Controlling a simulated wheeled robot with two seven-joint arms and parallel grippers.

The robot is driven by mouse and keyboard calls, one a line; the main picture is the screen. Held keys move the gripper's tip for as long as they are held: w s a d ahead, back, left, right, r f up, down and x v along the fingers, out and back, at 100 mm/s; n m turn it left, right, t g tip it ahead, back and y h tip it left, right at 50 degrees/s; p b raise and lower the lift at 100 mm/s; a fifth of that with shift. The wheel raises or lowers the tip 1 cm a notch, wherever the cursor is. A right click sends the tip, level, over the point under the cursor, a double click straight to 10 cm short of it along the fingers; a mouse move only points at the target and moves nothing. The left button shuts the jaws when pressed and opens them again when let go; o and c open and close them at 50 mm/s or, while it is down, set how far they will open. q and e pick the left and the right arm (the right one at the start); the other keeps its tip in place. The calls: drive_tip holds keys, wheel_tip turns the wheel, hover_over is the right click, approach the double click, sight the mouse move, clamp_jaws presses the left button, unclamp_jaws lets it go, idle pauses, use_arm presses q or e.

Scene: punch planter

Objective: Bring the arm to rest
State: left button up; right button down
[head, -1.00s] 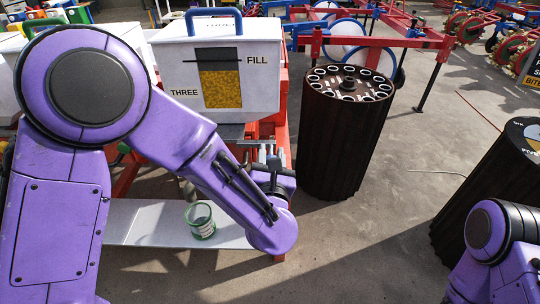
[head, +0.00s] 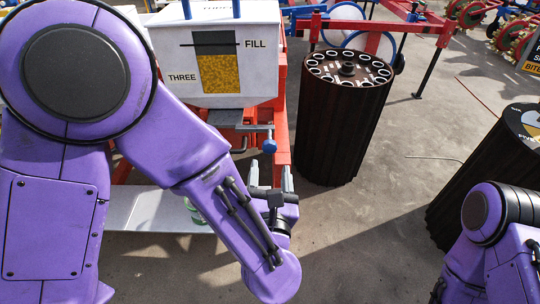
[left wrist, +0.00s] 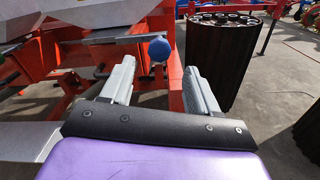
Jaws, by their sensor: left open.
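My left arm comes in from the left in the head view, bent at its big round joint. My left gripper (head: 271,178) points away from me beside the red frame of the planter. Its two grey fingers stand apart with nothing between them, as the left wrist view (left wrist: 158,80) shows. A blue knob (head: 269,146) on a lever sits just beyond the fingers, apart from them; it also shows in the left wrist view (left wrist: 159,50). My right arm shows at the lower right of the head view, but I see no right gripper fingers.
A white hopper (head: 220,60) marked THREE and FILL stands behind the gripper. A dark ribbed drum (head: 343,130) stands to its right, another drum (head: 490,180) further right. A green-rimmed cup on the white board (head: 150,210) is mostly hidden by my arm. Concrete floor between is clear.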

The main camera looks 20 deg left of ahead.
use_arm(q)
drive_tip(key=shift+s, duration=0.35)
